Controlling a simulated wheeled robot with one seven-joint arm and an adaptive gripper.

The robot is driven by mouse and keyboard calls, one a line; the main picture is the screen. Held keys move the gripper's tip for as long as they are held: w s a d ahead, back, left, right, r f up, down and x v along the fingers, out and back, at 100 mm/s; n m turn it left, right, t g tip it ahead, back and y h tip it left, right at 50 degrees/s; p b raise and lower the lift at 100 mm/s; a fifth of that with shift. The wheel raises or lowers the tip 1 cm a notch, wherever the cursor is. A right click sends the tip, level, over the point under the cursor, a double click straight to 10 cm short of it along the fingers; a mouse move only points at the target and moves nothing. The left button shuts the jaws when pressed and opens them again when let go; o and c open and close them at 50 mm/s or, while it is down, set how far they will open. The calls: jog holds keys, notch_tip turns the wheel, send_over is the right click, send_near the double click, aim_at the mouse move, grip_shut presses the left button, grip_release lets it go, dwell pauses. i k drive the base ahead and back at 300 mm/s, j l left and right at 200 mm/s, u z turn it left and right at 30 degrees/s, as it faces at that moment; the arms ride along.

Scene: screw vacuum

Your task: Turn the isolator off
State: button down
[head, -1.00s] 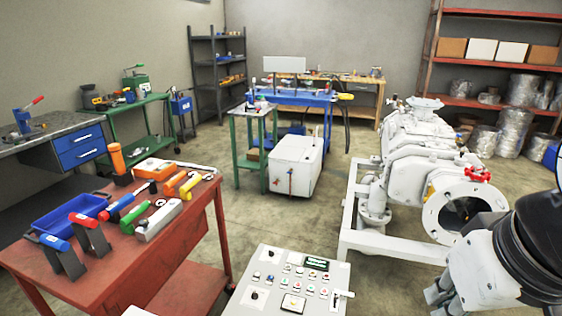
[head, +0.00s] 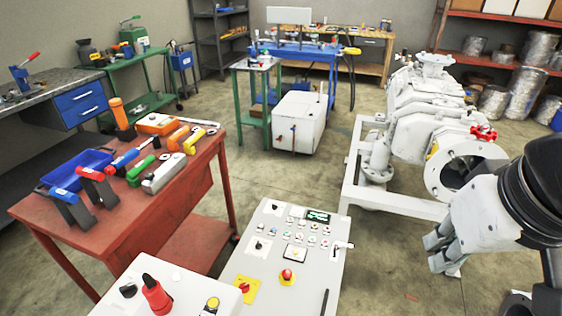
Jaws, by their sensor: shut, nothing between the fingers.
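A grey control panel (head: 268,265) stands at the bottom centre of the head view. It has a red rotary handle on a yellow plate (head: 243,290), a red mushroom button (head: 287,276), black knobs, several small buttons and a lever (head: 343,245) on its right edge. A second grey box (head: 185,285) at the bottom edge carries a large red handle (head: 155,296), standing up and tilted. No label shows which one is the isolator. My gripper (head: 434,252) is shut and empty, to the right of the panel and apart from it.
A red workbench (head: 130,225) with tools and a blue tray (head: 78,170) stands at left. A white vacuum pump on a frame (head: 352,190) stands behind my gripper. Bare floor lies between panel and pump. A white box (head: 298,122) stands farther back.

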aim_at(244, 287)
jog(key=k+l+u, duration=0.2)
jog(key=u, duration=0.25)
jog(key=k+l+u, duration=0.2)
jog(key=u, duration=0.25)
jog(key=i+l+u, duration=0.15)
jog(key=l, duration=0.2)
jog(key=i+l+u, duration=0.15)
jog(key=l, duration=0.2)
jog(key=i+l+u, duration=0.15)
jog(key=l, duration=0.25)
jog(key=i+j+z, duration=0.15)
jog(key=j, duration=0.1)
